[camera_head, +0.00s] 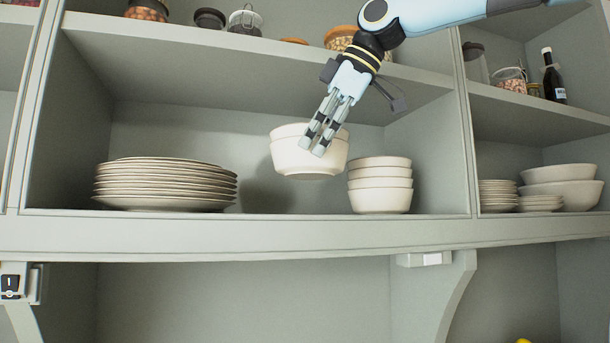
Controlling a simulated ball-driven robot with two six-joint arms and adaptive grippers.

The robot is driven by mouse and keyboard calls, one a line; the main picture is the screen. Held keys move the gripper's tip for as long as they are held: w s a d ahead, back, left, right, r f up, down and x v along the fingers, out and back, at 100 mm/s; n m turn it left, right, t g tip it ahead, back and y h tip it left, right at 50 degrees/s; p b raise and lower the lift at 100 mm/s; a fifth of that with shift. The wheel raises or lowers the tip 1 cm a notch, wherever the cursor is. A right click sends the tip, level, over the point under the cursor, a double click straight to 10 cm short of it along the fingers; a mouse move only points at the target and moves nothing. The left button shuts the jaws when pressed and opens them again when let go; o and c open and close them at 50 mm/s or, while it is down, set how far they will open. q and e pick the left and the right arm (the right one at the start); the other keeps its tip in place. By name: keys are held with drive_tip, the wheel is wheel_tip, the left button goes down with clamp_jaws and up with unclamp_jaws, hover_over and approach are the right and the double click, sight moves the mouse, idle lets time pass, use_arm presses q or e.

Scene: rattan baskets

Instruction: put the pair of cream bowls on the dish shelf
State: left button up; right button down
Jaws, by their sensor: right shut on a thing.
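The pair of cream bowls (290,157), one nested in the other, hangs a little above the dish shelf (268,222), roughly level. My right gripper (315,142) comes down from the upper right and is shut on the near side of the bowls. Its fingers cover part of their rims and wall. A shadow falls on the back wall to the left of the bowls. The bowls are between the plate stack and the small bowl stack on that shelf. My left gripper is not in view.
A plate stack (165,186) stands left on the shelf, and a stack of small bowls (380,187) stands close on the right. The upper shelf (230,50) with jars runs above. More plates and large bowls (562,188) sit in the right compartment.

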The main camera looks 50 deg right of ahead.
sight(309, 175)
drive_tip(key=w+d, duration=0.1)
drive_tip(key=w+p, duration=0.1)
drive_tip(key=w, duration=0.1)
drive_tip(key=w+d, duration=0.1)
drive_tip(key=shift+w+d+r+p, duration=0.2)
drive_tip(key=shift+w+d+p, duration=0.05)
drive_tip(key=shift+d+p, duration=0.1)
wheel_tip(309, 175, down, 2)
drive_tip(key=shift+a+f, duration=0.1)
drive_tip(key=shift+f, duration=0.05)
drive_tip(key=shift+s+f, duration=0.15)
drive_tip(key=shift+f, duration=0.3)
wheel_tip(309, 175, down, 3)
drive_tip(key=shift+f, duration=0.1)
drive_tip(key=shift+w+d+f, duration=0.2)
drive_tip(key=shift+w+f, duration=0.1)
drive_tip(key=shift+f, duration=0.1)
drive_tip(key=shift+s+a, duration=0.1)
drive_tip(key=c, duration=1.8)
unclamp_jaws()
drive_tip(key=shift+a+f, duration=0.1)
drive_tip(key=shift+f, duration=0.05)
drive_tip(key=o, duration=0.5)
drive_tip(key=shift+c, duration=0.2)
